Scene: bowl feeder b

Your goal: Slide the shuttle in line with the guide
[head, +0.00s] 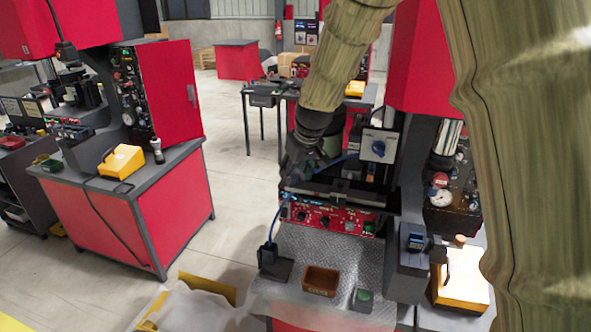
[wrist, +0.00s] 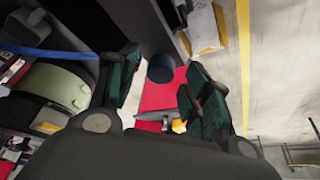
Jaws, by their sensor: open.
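My gripper (head: 300,162) is at the machine in the middle of the head view, above its red control panel. In the wrist view my gripper (wrist: 160,64) has its two dark green fingers spread apart with nothing held. A dark round knob-like part (wrist: 161,69) shows between and beyond the fingertips; I cannot tell whether they touch it. A pale green drum-like bowl (wrist: 55,86) lies left of the fingers. I cannot clearly make out the shuttle or the guide; my gripper and arm hide part of that area in the head view.
The red control panel (head: 330,215) is below my gripper, with a blue cable (head: 283,210). A brown tray (head: 320,280) and a green button box (head: 363,298) sit on the bench. Open floor lies left.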

